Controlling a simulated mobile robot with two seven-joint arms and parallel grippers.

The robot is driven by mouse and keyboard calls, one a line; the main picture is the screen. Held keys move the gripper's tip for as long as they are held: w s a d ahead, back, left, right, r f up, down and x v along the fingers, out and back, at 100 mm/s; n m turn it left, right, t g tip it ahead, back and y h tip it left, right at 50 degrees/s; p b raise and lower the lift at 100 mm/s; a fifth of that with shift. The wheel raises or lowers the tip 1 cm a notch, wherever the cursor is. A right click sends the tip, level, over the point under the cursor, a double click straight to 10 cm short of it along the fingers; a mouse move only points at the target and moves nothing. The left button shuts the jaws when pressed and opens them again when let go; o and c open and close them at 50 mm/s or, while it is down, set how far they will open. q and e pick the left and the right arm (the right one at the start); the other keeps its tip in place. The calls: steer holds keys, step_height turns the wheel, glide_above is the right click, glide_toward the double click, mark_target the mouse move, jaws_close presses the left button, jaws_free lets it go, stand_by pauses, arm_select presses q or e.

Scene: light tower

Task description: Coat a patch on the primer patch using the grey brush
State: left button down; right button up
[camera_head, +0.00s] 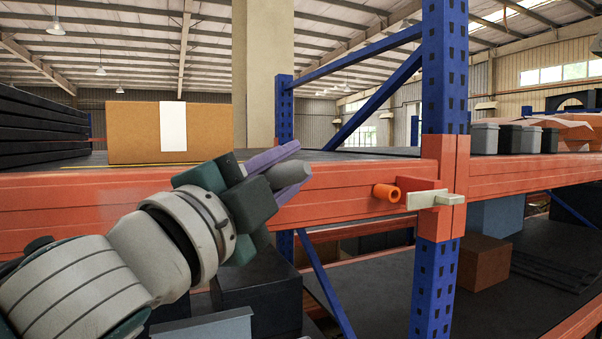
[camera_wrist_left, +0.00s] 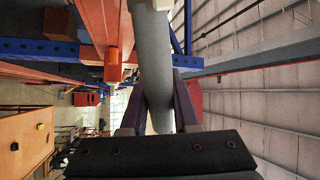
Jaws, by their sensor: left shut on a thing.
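My left gripper (camera_head: 284,170) reaches in from the lower left, in front of the orange shelf beam (camera_head: 340,191). Its purple fingers are shut on a smooth grey rounded piece, which looks like the grey brush (camera_head: 289,176). In the left wrist view the grey brush (camera_wrist_left: 154,60) is a long, thick grey shape between the purple fingers (camera_wrist_left: 158,108), running to the top edge. Its bristles cannot be made out. I cannot pick out the primer patch with certainty; the beam is slightly paler at the left, behind my arm. My right gripper is not in view.
A blue upright post (camera_head: 441,90) stands right of my gripper. An orange cylinder (camera_head: 386,192) and a pale bracket (camera_head: 434,199) stick out near it. A cardboard box (camera_head: 135,133) sits on the shelf at left. Grey bins (camera_head: 512,138) stand at right.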

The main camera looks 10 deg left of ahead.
arm_select(q)
steer(key=shift+w+d, duration=0.25)
steer(key=shift+d, duration=0.05)
steer(key=s+d, duration=0.3)
steer(key=s, duration=0.2)
steer(key=shift+p, duration=0.35)
steer(key=shift+s+d, duration=0.1)
steer(key=shift+s+d, duration=0.4)
steer(key=shift+s, duration=0.25)
steer(key=shift+s+d, duration=0.35)
steer(key=shift+s, duration=0.25)
